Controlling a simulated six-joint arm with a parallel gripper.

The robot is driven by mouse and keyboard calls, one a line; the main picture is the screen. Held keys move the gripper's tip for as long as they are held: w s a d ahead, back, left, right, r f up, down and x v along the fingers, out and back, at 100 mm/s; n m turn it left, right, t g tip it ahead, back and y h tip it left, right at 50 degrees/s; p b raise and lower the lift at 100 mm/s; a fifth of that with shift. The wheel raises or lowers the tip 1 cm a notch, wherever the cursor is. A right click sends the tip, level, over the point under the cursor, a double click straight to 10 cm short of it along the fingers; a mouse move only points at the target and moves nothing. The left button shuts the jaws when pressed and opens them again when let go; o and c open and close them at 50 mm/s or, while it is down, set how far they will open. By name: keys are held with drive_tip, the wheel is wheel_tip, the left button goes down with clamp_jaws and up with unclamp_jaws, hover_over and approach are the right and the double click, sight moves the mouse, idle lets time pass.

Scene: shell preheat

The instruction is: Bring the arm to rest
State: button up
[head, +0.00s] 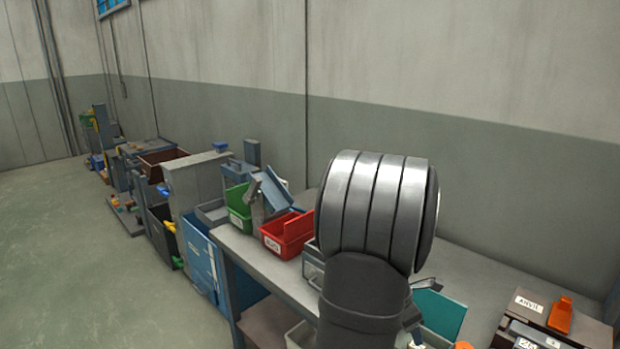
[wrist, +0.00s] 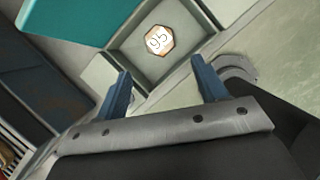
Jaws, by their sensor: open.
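My gripper (wrist: 163,80) shows in the wrist view as two blue fingers standing wide apart with nothing between them. Beyond the fingertips is a square grey recess (wrist: 143,60) holding a hexagonal piece (wrist: 159,40) with a white face marked with digits, perhaps "95". I cannot tell the exact gap between the fingers and the recess. In the head view my arm's thick grey link fills the middle right, over the bench, and hides most of the gripper.
The bench (head: 258,262) carries a red bin (head: 287,233), a green bin (head: 239,207) and a teal panel (head: 440,311). A dark box labelled ANVIL (head: 540,311) with an orange piece (head: 560,317) stands at right. The wall is behind; open floor (head: 90,275) lies left.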

drive_tip(key=x, duration=0.9)
drive_tip(key=shift+d+f, duration=0.1)
drive_tip(key=shift+f, duration=0.15)
drive_tip(key=r, duration=0.4)
drive_tip(key=shift+s+d+r, duration=0.1)
drive_tip(key=shift+s+r, duration=0.1)
drive_tip(key=shift+r, duration=0.1)
drive_tip(key=s+d+r, duration=0.1)
drive_tip(key=s+r, duration=0.1)
drive_tip(key=s, duration=0.1)
drive_tip(key=s+d+r, duration=0.2)
drive_tip(key=s, duration=0.1)
drive_tip(key=s+d+r, duration=0.2)
drive_tip(key=s, duration=0.2)
drive_tip(key=shift+d+r, duration=0.25)
drive_tip(key=shift+r, duration=0.15)
wheel_tip(320, 180, up, 4)
drive_tip(key=m+g, duration=0.1)
drive_tip(key=m, duration=0.1)
hover_over(415, 347)
drive_tip(key=w+d, duration=0.2)
drive_tip(key=w, duration=0.1)
drive_tip(key=w+d, duration=0.3)
drive_tip(key=w, duration=0.5)
drive_tip(key=shift+w+d+m, duration=0.2)
drive_tip(key=shift+w+m, duration=0.1)
drive_tip(key=shift+m, duration=0.1)
drive_tip(key=shift+o, duration=0.2)
drive_tip(key=shift+r, duration=0.1)
